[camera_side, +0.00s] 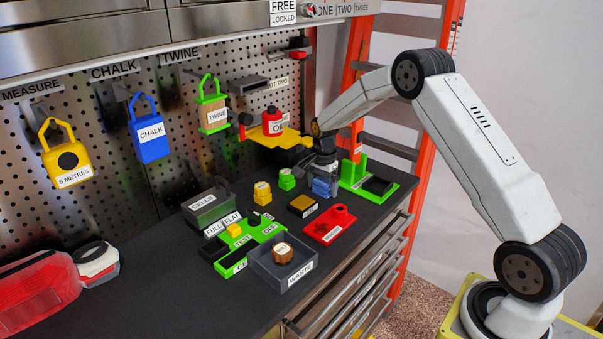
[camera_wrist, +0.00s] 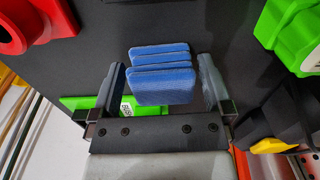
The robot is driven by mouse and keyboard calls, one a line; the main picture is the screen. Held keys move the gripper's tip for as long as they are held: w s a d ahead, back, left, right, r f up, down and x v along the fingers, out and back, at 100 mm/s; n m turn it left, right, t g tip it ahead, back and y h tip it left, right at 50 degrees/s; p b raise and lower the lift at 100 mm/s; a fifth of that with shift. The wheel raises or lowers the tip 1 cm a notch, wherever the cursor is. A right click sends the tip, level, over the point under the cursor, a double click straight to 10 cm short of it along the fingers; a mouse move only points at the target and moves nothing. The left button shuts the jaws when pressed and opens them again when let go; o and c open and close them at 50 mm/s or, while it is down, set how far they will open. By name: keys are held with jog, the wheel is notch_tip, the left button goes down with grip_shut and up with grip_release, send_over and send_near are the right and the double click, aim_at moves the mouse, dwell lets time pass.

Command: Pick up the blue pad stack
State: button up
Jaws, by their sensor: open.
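The blue pad stack (camera_side: 322,188) rests on the dark worktop near its right side, below my gripper (camera_side: 325,170). In the wrist view the blue pad stack (camera_wrist: 163,84) shows as several layered blue pads. It sits between the two dark fingers of my gripper (camera_wrist: 162,64), one on its left and one on its right. The fingers are open, with a narrow gap visible on the left.
A green stand (camera_side: 357,172) is close on the right of the stack. A red tray (camera_side: 329,225), a black-and-yellow block (camera_side: 302,206) and a green weight (camera_side: 287,179) stand nearby. A yellow shelf with a red can (camera_side: 271,122) juts from the pegboard. A grey waste bin (camera_side: 289,280) is nearer the front.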

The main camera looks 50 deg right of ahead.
jog(key=c, duration=1)
jog(key=shift+r, duration=0.1)
jog(key=shift+r, duration=0.75)
jog(key=shift+s+a+r, duration=0.65)
jog(key=shift+s+r, duration=1.25)
jog(key=shift+s, duration=0.35)
jog(key=shift+s+a+r, duration=0.7)
jog(key=shift+s+r, duration=1.15)
jog(key=shift+s, duration=0.35)
jog(key=shift+s+a+r, duration=0.65)
jog(key=shift+s+r, duration=1.25)
jog(key=shift+s, duration=0.35)
